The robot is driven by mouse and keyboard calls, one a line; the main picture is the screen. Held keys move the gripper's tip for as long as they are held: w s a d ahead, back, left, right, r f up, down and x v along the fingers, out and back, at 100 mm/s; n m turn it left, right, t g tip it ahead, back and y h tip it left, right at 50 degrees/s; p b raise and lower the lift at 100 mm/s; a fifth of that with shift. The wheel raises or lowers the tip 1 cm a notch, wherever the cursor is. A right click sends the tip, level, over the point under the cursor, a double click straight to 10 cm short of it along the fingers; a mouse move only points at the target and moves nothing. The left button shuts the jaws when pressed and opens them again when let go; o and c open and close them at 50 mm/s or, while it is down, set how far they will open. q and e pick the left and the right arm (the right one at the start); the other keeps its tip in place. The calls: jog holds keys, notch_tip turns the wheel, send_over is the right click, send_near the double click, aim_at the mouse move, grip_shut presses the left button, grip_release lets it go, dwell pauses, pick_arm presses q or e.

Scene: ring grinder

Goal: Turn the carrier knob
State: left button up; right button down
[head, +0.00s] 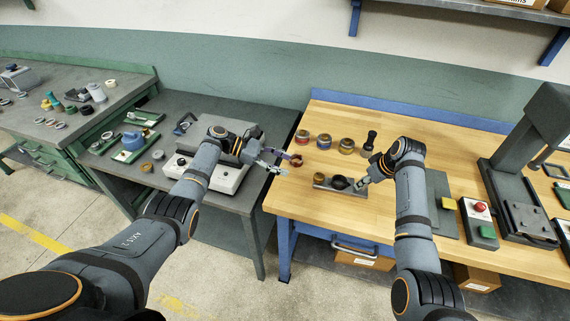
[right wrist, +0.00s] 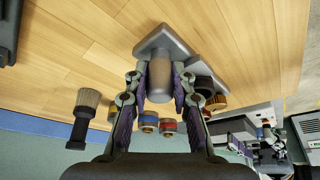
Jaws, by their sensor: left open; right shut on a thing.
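The carrier (head: 322,181) is a low grey plate near the front left of the wooden bench, with a dark round part on it. My right gripper (head: 361,184) is at its right end. In the right wrist view the purple finger pads are shut on the carrier knob (right wrist: 160,78), a grey-brown cylinder standing against the carrier's grey angular base (right wrist: 163,42). The knob's lower sides are hidden by the pads. My left gripper (head: 286,162) is open at the bench's left edge. A small dark red ring (head: 297,161) is at its fingertips; I cannot tell whether they touch.
Several jars (head: 324,141) and a dark brush (head: 369,143) stand behind the carrier. A grey press (head: 528,190) and a red-button box (head: 479,209) are at the right. The left bench holds a white-grey machine (head: 228,178). Bare wood lies in front of the carrier.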

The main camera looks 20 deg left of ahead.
aim_at(318, 176)
pick_arm(q)
jog(key=shift+f, duration=0.3)
jog(key=f+n+y, duration=0.1)
jog(key=f+t, duration=0.1)
jog(key=shift+s+d+f+n+y, duration=0.2)
jog(key=shift+s+f+n+y, duration=0.1)
jog(key=shift+s+n+y, duration=0.1)
jog(key=n+t, duration=0.1)
jog(key=s+d+f+n+t+y, duration=0.1)
jog(key=shift+s+t, duration=0.2)
jog(key=shift+t, duration=0.1)
jog(key=s+r+n+t, duration=0.1)
jog(key=s+d+r+n+t, duration=0.1)
jog(key=s, duration=0.1)
jog(key=s+d+r+n+t+y, duration=0.1)
jog(key=r, duration=0.1)
jog(key=shift+s+d+r, duration=0.1)
jog(key=shift+s+d, duration=0.05)
jog(key=shift+d, duration=0.1)
jog(key=x, duration=1.2)
jog(key=shift+a, duration=0.1)
jog(key=shift+c, duration=0.3)
jog(key=c, duration=1.1)
